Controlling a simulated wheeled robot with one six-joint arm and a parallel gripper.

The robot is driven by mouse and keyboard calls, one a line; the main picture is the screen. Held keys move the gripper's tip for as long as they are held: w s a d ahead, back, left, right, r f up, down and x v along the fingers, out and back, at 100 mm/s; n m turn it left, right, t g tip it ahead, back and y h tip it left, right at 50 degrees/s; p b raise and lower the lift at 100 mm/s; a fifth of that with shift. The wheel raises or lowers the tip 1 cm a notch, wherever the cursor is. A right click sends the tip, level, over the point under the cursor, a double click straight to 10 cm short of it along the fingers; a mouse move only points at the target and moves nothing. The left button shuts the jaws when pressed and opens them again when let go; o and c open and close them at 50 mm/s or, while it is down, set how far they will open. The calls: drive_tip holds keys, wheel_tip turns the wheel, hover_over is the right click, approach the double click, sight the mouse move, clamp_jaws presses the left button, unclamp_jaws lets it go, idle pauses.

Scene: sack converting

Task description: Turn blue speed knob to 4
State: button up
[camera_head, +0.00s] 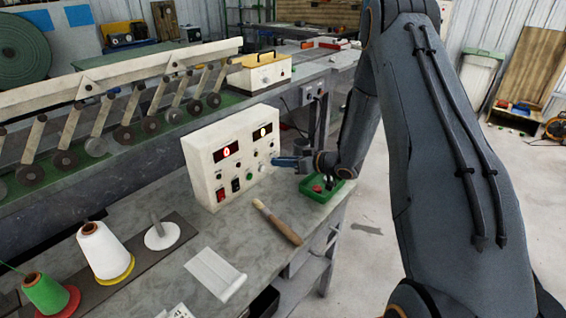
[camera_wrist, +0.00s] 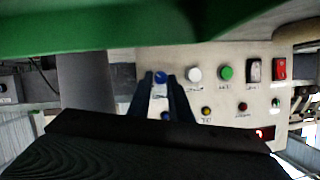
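The cream control box (camera_head: 225,160) stands on the bench, its front panel facing my gripper (camera_head: 279,162). In the wrist view the panel (camera_wrist: 215,90) appears upside down. A blue knob (camera_wrist: 160,77) lies between the two fingertips of my gripper (camera_wrist: 161,80), with a small gap showing on each side. A second blue part (camera_wrist: 165,115) shows farther down between the fingers. In the head view my gripper hides the blue knobs. The knob's pointer and scale numbers are too small to read.
A white button (camera_wrist: 195,74) and a green button (camera_wrist: 226,73) sit beside the blue knob, with black (camera_wrist: 254,70) and red (camera_wrist: 280,68) switches beyond. A green tray (camera_head: 325,192) is below my wrist. A wooden-handled brush (camera_head: 278,222) lies in front of the box.

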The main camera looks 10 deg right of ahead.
drive_tip(key=o, duration=0.4)
drive_tip(key=shift+d+r, duration=0.15)
drive_tip(key=shift+c, duration=0.2)
drive_tip(key=b+v, duration=0.1)
drive_tip(key=v, duration=0.6)
drive_tip(key=shift+s+d+b, duration=0.2)
drive_tip(key=shift+s+b, duration=0.05)
drive_tip(key=shift+b, duration=0.15)
